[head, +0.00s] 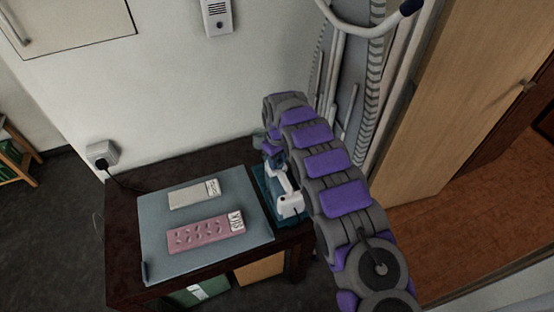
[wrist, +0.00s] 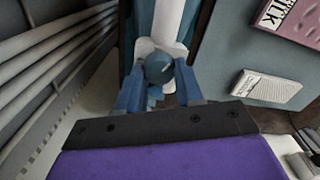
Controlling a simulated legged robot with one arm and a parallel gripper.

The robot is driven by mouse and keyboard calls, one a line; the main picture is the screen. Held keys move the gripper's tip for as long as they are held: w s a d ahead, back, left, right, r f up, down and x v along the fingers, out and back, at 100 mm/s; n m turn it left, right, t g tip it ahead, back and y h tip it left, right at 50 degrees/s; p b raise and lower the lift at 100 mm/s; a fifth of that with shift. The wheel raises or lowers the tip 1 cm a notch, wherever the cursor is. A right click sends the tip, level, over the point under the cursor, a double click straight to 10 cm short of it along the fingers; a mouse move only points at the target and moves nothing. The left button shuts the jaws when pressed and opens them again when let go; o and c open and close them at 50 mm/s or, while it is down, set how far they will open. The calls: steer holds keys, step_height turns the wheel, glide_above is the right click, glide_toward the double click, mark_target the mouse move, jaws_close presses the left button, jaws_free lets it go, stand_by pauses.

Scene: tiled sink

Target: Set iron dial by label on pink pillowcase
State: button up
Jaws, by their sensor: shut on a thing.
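The pink pillowcase (head: 205,234) lies folded on the ironing mat; its white label (head: 236,221) appears to read SILK. In the wrist view, part of the pillowcase (wrist: 297,22) and its label (wrist: 273,14) show at top right. The white and blue iron (head: 287,192) sits at the table's right end on a teal rest (head: 262,186). My gripper (head: 268,142) is at the iron's far end. In the wrist view my gripper (wrist: 158,82) has its blue fingers shut on the round blue-grey iron dial (wrist: 158,66). The dial's markings cannot be read.
A pale folded cloth (head: 190,195) with a label lies behind the pillowcase on the grey-blue mat (head: 160,262). A wall socket (head: 102,153) with a plug is at left. Pipes and a ribbed hose (head: 374,60) stand close behind my arm.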

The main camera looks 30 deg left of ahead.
mark_target(278, 161)
steer(key=shift+r+m+p, duration=0.1)
steer(key=shift+m+p, duration=0.2)
steer(key=m+p, duration=0.2)
steer(key=m, duration=0.1)
steer(key=shift+r+m+p, duration=0.1)
steer(key=shift+m+p, duration=0.3)
steer(key=m+p, duration=0.1)
steer(key=m, duration=0.2)
steer(key=m+p, duration=0.1)
steer(key=m, duration=0.2)
steer(key=shift+w+f, duration=0.1)
steer(key=shift+f, duration=0.1)
steer(key=o, duration=1)
steer(key=shift+o, duration=0.2)
step_height(278, 161, up, 17)
steer(key=p, duration=0.2)
